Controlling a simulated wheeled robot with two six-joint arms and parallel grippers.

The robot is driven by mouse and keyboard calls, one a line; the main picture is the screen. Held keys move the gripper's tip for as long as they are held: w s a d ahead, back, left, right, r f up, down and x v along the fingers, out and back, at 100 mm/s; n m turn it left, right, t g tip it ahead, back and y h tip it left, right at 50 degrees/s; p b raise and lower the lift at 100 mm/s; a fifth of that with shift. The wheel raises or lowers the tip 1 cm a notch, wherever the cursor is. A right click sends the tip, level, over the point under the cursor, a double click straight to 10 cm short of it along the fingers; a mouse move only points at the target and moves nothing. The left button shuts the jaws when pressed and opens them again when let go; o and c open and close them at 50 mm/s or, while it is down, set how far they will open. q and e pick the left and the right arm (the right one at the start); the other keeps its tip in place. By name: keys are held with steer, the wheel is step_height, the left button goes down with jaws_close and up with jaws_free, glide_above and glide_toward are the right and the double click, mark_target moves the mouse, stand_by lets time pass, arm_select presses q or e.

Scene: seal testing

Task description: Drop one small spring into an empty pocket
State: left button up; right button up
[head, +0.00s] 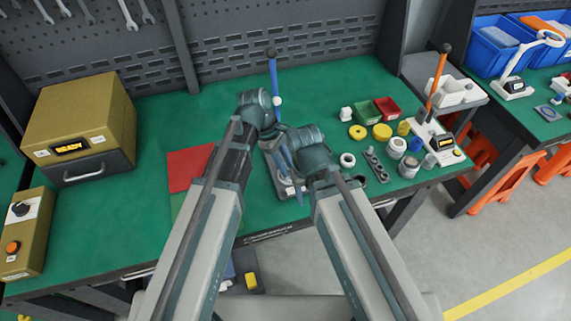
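A narrow dark block (375,164) with a row of round pockets lies on the right part of the green bench. It is too small to tell which pockets are empty. I cannot make out any small spring. A green bin (368,111) and a red bin (387,107) stand behind the block; their contents are unclear.
A blue lever (273,77) rises behind my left wrist. White and grey rings, yellow discs (382,131) and an orange-levered tester (436,135) crowd the right side. A brown box (80,125) and a red mat (188,167) are left. The bench back is clear.

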arm_select(q)
steer(key=shift+r, duration=0.15)
arm_select(e)
steer(key=shift+r, duration=0.15)
arm_select(q)
steer(key=shift+r+p, duration=1.65)
steer(key=shift+p, duration=0.15)
arm_select(e)
step_height(320, 180, up, 3)
steer(key=shift+r, duration=0.15)
arm_select(q)
steer(key=shift+o, duration=0.3)
steer(key=o, duration=0.5)
steer(key=shift+r, duration=0.1)
arm_select(e)
steer(key=shift+r, duration=0.1)
arm_select(q)
steer(key=shift+r+p, duration=1.4)
steer(key=shift+p, duration=0.1)
arm_select(e)
step_height(320, 180, up, 3)
steer(key=shift+f, duration=0.15)
arm_select(q)
steer(key=shift+a, duration=0.1)
